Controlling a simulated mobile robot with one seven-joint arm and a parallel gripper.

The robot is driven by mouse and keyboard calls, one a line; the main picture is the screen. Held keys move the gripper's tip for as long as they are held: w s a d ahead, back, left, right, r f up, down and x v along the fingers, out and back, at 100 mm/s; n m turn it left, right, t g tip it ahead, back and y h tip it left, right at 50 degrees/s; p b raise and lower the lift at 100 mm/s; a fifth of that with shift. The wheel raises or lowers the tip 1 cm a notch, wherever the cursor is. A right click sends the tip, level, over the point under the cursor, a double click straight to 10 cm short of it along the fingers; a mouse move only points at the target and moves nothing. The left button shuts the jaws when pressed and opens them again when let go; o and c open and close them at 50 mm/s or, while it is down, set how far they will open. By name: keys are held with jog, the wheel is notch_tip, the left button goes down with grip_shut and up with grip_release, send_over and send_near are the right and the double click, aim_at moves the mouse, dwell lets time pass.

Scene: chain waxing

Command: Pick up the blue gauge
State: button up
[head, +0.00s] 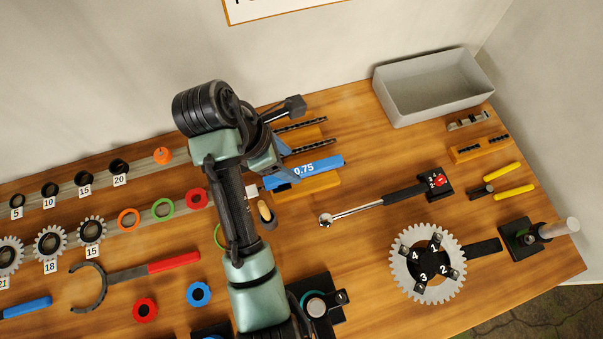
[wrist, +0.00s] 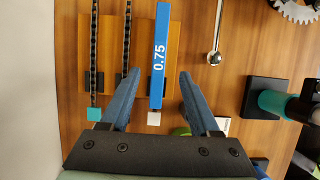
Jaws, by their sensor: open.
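The blue gauge (head: 318,167) is a flat bar marked 0.75. It lies on a wooden holder beside the chains, partly hidden by my arm in the head view. In the wrist view the blue gauge (wrist: 160,50) runs up and down, with a white square at its lower end. My gripper (wrist: 156,78) is open, its blue fingers on either side of the gauge's lower part and apart from it. In the head view my gripper (head: 283,170) is over the gauge's left end, and its fingertips are partly hidden.
Two dark chains (wrist: 109,45) lie left of the gauge in the wrist view. A ratchet wrench (head: 375,203) lies to the right in the head view. Bare wood lies between gauge and wrench.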

aim_at(301, 170)
jog(key=shift+b+x, duration=0.85)
jog(key=shift+x, duration=0.4)
jog(key=shift+p+x, duration=0.35)
jog(key=shift+x, duration=1.35)
jog(key=shift+w, duration=0.1)
grip_shut()
